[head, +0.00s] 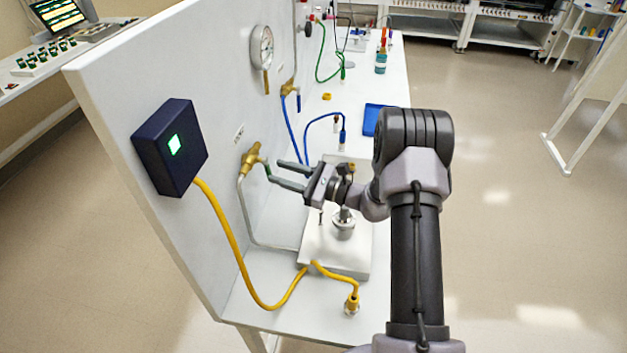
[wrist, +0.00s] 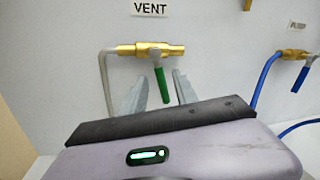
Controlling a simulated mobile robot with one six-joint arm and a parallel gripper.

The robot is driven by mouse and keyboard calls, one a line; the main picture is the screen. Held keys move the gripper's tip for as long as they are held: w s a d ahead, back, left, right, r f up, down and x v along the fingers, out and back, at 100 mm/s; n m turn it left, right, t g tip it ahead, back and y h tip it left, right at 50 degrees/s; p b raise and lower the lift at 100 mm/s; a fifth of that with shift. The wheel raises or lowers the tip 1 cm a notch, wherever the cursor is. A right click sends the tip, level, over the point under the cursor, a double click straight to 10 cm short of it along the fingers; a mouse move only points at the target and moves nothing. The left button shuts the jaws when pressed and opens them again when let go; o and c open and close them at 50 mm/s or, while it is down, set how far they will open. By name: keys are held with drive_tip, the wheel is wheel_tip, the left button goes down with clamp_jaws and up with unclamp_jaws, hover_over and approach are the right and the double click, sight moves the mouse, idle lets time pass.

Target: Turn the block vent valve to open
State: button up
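The vent valve (wrist: 150,49) is a brass body on the white wall panel under a "VENT" label (wrist: 150,8). Its green handle (wrist: 162,85) hangs down, tilted slightly to the lower right, across the brass body's line. In the head view the brass valve (head: 251,158) sits at the left of my gripper (head: 277,171). My gripper is open, with two grey fingers pointing at the panel. In the wrist view the green handle shows between the fingers, and no contact is visible. How far the fingertips are from the handle is hard to tell.
A second valve with a blue handle (wrist: 302,78) is to the right. A pressure gauge (head: 262,46) and a dark box with a green light (head: 170,147) are on the panel. A white base plate (head: 330,258) and yellow cable (head: 237,245) lie below. A blue tray (head: 372,118) is behind.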

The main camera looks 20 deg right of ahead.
drive_tip(key=v, duration=1.2)
drive_tip(key=shift+s+d+p, duration=0.3)
